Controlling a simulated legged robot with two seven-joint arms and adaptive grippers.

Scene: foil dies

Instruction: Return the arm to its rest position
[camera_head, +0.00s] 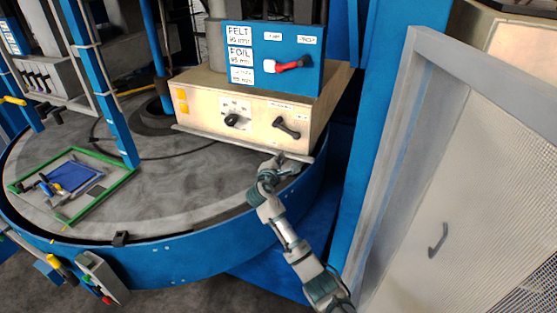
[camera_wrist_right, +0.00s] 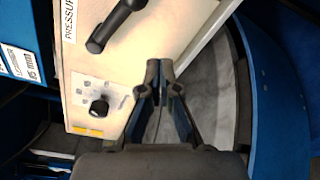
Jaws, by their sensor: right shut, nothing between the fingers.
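My right arm comes in from the lower right in the head view. Its gripper (camera_head: 294,158) is near the right rim of the round grey table (camera_head: 190,195), just in front of the cream control box (camera_head: 200,113). In the right wrist view the fingers of this gripper (camera_wrist_right: 159,70) meet at their tips with nothing between them. Beyond them are the box's front panel, its black knob (camera_wrist_right: 99,107) and its black lever handle (camera_wrist_right: 115,25). I cannot tell whether the fingers touch the box. My left gripper is not in view.
A green-framed tray (camera_head: 120,184) lies at the table's left. A grey-framed mesh door (camera_head: 480,160) stands at right. The table's front middle is clear.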

